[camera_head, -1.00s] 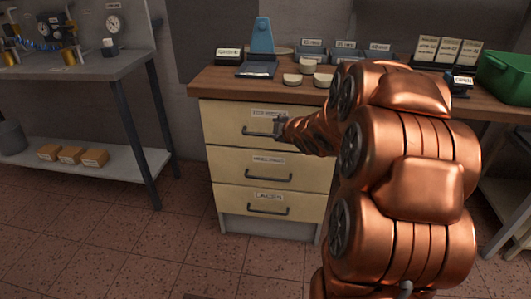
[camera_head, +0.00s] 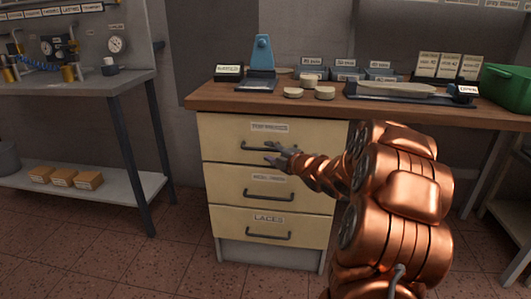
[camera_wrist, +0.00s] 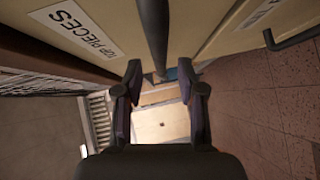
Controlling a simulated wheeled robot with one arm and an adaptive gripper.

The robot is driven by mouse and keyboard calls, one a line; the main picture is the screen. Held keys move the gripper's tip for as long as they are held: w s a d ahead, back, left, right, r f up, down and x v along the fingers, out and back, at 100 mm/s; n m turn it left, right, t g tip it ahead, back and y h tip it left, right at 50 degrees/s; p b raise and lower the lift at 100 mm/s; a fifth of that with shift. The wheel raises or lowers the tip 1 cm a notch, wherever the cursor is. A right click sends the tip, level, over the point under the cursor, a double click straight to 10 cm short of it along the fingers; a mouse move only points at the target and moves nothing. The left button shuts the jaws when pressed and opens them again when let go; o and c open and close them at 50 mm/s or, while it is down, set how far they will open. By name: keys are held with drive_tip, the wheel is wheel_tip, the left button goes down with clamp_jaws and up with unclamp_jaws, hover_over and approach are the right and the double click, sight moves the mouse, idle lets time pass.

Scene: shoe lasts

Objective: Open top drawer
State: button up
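The top drawer (camera_head: 225,133) is the uppermost of three cream drawers and looks flush with those below. Its label reads "TOP PIECES" in the wrist view (camera_wrist: 75,28). Its dark bar handle (camera_head: 252,148) crosses the front under the label; in the wrist view the handle (camera_wrist: 155,35) comes down from the top edge. My gripper (camera_head: 272,152) is at the right part of the handle. In the wrist view its two fingers (camera_wrist: 160,82) are apart, one on each side of the handle's line. I cannot tell whether either finger touches the handle.
The middle drawer (camera_head: 225,180) and the bottom drawer, labelled "LACES" (camera_head: 230,225), have similar handles. The wooden worktop (camera_head: 210,100) above holds blue trays, pale discs and a green bin (camera_head: 505,88). A grey bench (camera_head: 80,90) stands left. Floor before the drawers is clear.

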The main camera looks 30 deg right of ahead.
sight(267, 150)
drive_tip(key=shift+w+a+f, duration=0.1)
drive_tip(key=shift+w+f, duration=0.05)
drive_tip(key=shift+w, duration=0.7)
drive_tip(key=shift+w+a+f, duration=0.1)
drive_tip(key=shift+w, duration=0.7)
clamp_jaws()
